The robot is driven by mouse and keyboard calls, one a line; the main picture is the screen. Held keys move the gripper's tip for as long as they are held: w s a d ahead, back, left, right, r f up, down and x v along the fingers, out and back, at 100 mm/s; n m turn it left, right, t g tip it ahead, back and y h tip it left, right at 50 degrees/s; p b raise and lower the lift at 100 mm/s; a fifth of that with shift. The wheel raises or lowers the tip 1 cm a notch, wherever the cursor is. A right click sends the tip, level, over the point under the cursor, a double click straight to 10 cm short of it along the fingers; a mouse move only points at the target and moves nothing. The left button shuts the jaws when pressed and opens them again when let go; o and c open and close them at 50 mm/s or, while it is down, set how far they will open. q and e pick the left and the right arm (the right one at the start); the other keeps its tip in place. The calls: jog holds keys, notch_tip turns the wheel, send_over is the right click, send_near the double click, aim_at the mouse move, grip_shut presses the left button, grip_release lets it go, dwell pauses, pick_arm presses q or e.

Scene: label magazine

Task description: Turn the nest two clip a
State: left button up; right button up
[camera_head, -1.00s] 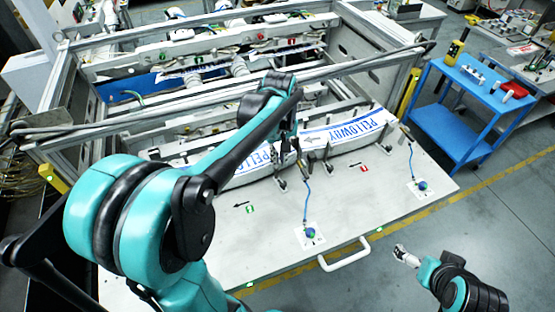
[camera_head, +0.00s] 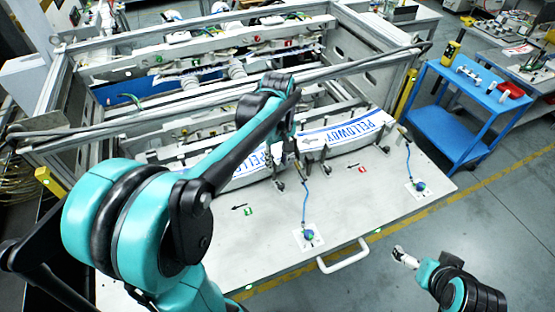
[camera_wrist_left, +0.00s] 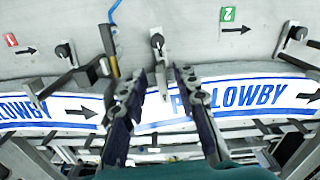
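My left gripper shows in the wrist view (camera_wrist_left: 160,112) and, partly hidden by my arm, in the head view (camera_head: 288,152). It is open, its two dark fingers apart on either side of a metal clip (camera_wrist_left: 158,65) with a round black knob. I cannot tell whether they touch it. This clip is at the end of the nest two label strip (camera_wrist_left: 250,95), near the green 2 marker (camera_wrist_left: 228,14). Another clip (camera_wrist_left: 297,33) stands farther along that strip. My right gripper (camera_head: 402,257) is at lower right, away from the bench; its fingers are too small to read.
The nest one strip (camera_head: 360,130) lies beside, near the red 1 marker (camera_head: 362,168), with its own clip (camera_wrist_left: 65,50). Blue hoses rise from white plates (camera_head: 308,236) on the panel. Frame bars (camera_head: 330,65) cross behind. A blue cart (camera_head: 465,100) stands at right.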

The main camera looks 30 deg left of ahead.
aim_at(278, 163)
pick_arm(q)
notch_tip(278, 163, up, 12)
dwell(0.6)
jog(key=shift+f, duration=0.1)
dwell(0.4)
